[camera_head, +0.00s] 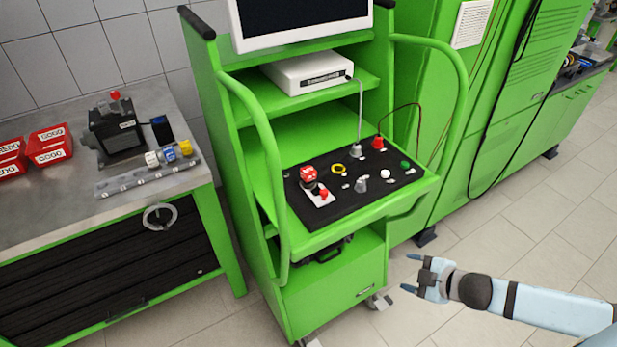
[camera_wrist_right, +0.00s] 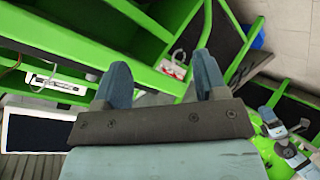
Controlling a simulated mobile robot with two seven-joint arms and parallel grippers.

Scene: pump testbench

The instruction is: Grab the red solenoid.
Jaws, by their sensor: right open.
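Several red parts show in the head view, and I cannot tell for sure which is the red solenoid. A small red part (camera_head: 378,142) with a thin cable stands at the back of the black panel on the green cart. A larger red knob (camera_head: 308,174) and a smaller red one (camera_head: 323,194) sit at the panel's left. My right gripper (camera_head: 411,272) is open and empty, in front and to the right of the cart, away from all of these. Its spread fingers also show in the right wrist view (camera_wrist_right: 162,66).
The green cart (camera_head: 258,175) has raised side handles, a white box (camera_head: 305,72) and a monitor (camera_head: 298,20). A metal bench (camera_head: 40,218) at left holds red bins (camera_head: 48,146), a black device (camera_head: 116,132) and a strip with white, yellow and blue parts (camera_head: 150,177). Floor is clear at right.

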